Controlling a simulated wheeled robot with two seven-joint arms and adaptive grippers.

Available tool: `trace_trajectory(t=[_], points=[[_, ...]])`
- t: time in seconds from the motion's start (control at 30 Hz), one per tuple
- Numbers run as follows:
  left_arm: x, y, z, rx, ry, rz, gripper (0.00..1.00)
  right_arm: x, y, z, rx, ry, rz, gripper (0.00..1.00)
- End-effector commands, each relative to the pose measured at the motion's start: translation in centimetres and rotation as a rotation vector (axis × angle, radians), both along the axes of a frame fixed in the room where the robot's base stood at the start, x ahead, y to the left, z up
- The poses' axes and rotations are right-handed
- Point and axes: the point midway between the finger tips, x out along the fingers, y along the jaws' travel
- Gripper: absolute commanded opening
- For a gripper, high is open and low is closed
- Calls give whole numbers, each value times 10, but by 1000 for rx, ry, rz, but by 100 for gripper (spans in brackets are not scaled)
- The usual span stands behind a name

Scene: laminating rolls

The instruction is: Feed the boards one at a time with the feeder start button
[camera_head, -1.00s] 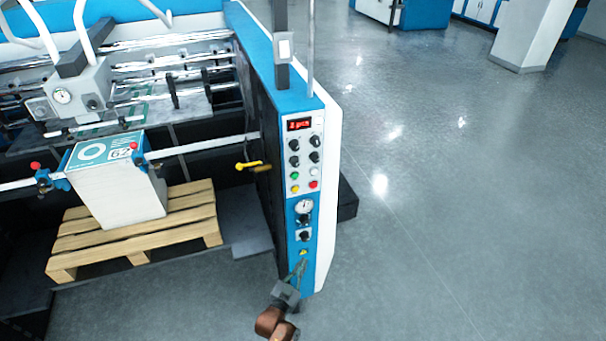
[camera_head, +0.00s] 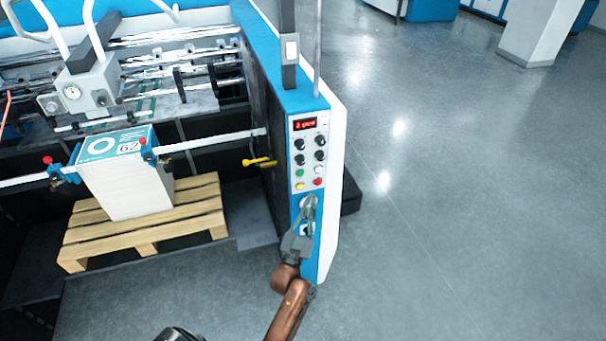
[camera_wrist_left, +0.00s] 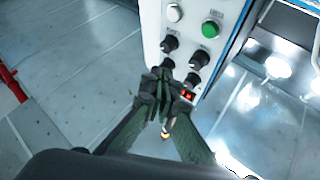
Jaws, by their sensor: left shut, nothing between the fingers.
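The control panel (camera_head: 293,151) on the machine's end has a red display (camera_head: 305,124), black knobs, a green button (camera_head: 299,172), a white button (camera_head: 318,170), a yellow button (camera_head: 299,186) and a red button (camera_head: 317,181). My left gripper (camera_head: 309,203) is shut and empty, its tips just below the buttons, over the gauge area. In the left wrist view its shut fingers cover part of the panel; the green button (camera_wrist_left: 210,29) and white button (camera_wrist_left: 174,12) show beyond. Contact cannot be told. The board stack (camera_head: 122,185) has a teal top marked 62. My right gripper is not in view.
The stack stands on a wooden pallet (camera_head: 150,235) under the machine's rails. A yellow-handled lever (camera_head: 260,162) sticks out left of the panel. A dark post (camera_head: 290,50) rises above it.

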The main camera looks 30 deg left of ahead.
Motion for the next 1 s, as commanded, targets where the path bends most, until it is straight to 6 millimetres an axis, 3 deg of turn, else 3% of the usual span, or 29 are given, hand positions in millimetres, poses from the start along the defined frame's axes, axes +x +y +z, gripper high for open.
trace_trajectory(t=[0.37, 1.0], points=[[3, 3, -1, 0, 0, -1, 0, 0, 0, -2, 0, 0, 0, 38], [52, 60, -1, 2, 1, -1, 0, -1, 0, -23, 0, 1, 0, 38]])
